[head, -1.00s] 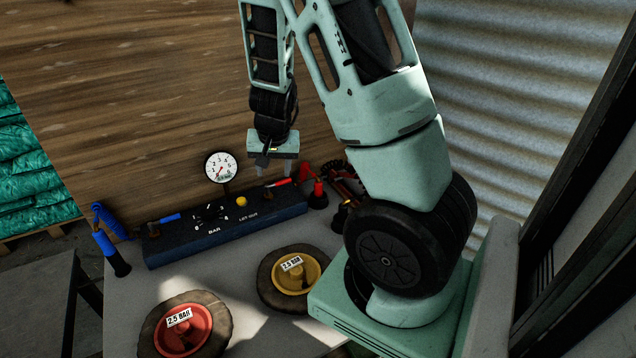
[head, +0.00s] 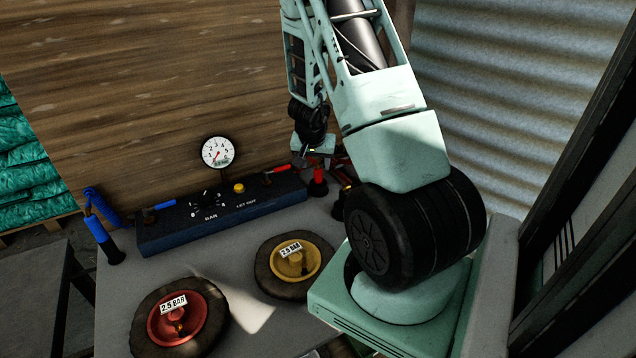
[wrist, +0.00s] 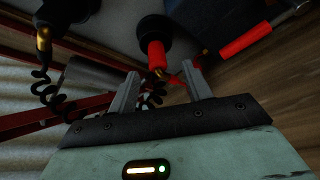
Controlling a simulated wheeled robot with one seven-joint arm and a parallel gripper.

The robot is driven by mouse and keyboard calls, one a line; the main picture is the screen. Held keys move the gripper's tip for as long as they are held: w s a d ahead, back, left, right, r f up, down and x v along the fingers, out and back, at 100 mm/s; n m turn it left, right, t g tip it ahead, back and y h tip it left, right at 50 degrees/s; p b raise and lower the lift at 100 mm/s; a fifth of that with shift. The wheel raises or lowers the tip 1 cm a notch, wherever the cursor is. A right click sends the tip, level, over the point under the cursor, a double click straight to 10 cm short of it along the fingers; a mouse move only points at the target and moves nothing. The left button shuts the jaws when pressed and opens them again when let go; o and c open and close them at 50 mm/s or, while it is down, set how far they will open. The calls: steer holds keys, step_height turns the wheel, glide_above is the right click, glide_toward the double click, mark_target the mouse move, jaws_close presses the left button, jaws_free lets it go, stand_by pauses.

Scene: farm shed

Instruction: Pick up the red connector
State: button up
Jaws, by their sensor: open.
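The red connector (head: 318,176) stands upright in a black base at the right end of the blue panel in the head view. In the wrist view it (wrist: 157,54) shows ahead of my fingers, and its tip lies roughly in line with the gap between them. My gripper (head: 315,160) is close above it in the head view, where the fingertips are hard to make out. In the wrist view my gripper (wrist: 161,82) is open, with nothing clearly held between its fingers. I cannot tell whether the fingers touch the connector.
The blue panel (head: 200,235) carries a gauge (head: 217,152), a yellow button (head: 239,188) and a red-handled fitting (head: 277,169). A black coiled hose (wrist: 45,92) and red bars lie close by. A blue connector (head: 101,232) stands left; red and yellow wheels sit in front.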

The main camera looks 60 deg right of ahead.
mark_target(318, 166)
steer(key=shift+d+b+x, duration=0.15)
steer(key=shift+b+x, duration=0.1)
steer(key=shift+x, duration=1.2)
steer(key=shift+d+b+x, duration=0.15)
steer(key=shift+b+x, duration=0.1)
steer(key=shift+x, duration=1.15)
steer(key=shift+s+r, duration=0.1)
steer(key=shift+r, duration=0.05)
jaws_close()
